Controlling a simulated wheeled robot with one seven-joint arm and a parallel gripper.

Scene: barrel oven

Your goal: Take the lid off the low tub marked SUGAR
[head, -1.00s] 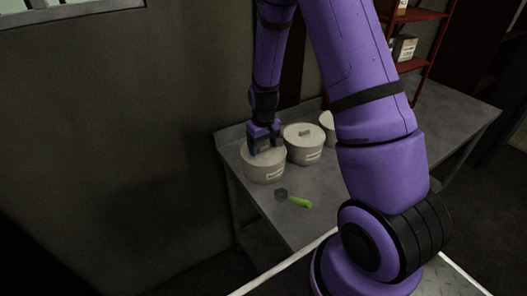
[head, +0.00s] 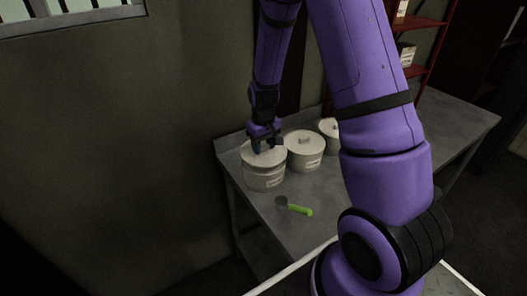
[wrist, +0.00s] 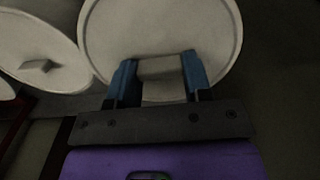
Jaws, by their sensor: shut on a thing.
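Three pale round lidded tubs stand in a row on a grey metal table; their labels are too small to read, so I cannot tell which says SUGAR. My gripper (head: 266,147) is over the leftmost tub (head: 264,182), shut on the block handle of its lid (head: 250,156). The lid appears raised slightly above the tub and roughly level. In the wrist view the blue fingers of my gripper (wrist: 160,75) close on both sides of the handle (wrist: 160,68), with the round lid (wrist: 160,25) behind it. The tub's inside is hidden.
The middle tub (head: 304,153) stands close to the right, and a third tub (head: 329,127) is partly behind my arm. A green-handled scoop (head: 296,208) lies in front on the table (head: 330,192). A wall is at the left; a red shelf (head: 432,45) stands behind.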

